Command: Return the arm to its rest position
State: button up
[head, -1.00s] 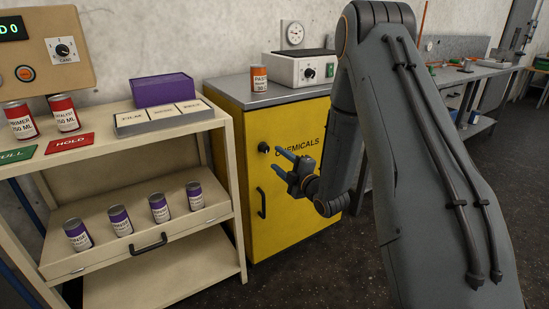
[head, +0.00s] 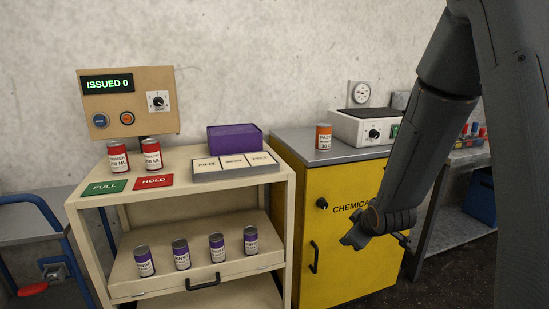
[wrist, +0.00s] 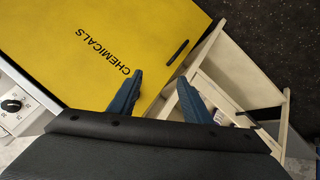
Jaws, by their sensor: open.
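My gripper (head: 354,239) hangs at the end of my bent arm in front of the yellow chemicals cabinet (head: 335,262) in the head view. In the wrist view my gripper (wrist: 160,80) has its two blue fingers apart with nothing between them. The cabinet (wrist: 60,50) and the cream cart (wrist: 238,60) lie beyond the fingers. My forearm and upper arm fill the right of the head view.
The cream cart (head: 75,205) carries two red cans (head: 118,160), green FULL and red HOLD cards and a purple box (head: 235,138). Several purple cans (head: 182,254) stand in its drawer. An orange can (head: 324,136) and a white dial device (head: 362,127) sit on the cabinet.

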jog(key=s+a+r+m+g+p, duration=0.1)
jog(key=s+r+m+g, duration=0.1)
jog(key=s, duration=0.7)
jog(key=s+a+r+m+g+p, duration=0.1)
jog(key=s+r+m+g+p, duration=0.1)
jog(key=s, duration=0.8)
jog(key=s+a+r+m+g+p, duration=0.1)
jog(key=s+r+m+g, duration=0.3)
jog(key=s, duration=0.5)
jog(key=shift+s+a+m+g, duration=0.3)
jog(key=shift+a+m+g, duration=0.1)
jog(key=shift+a+m, duration=0.15)
jog(key=shift+r, duration=0.1)
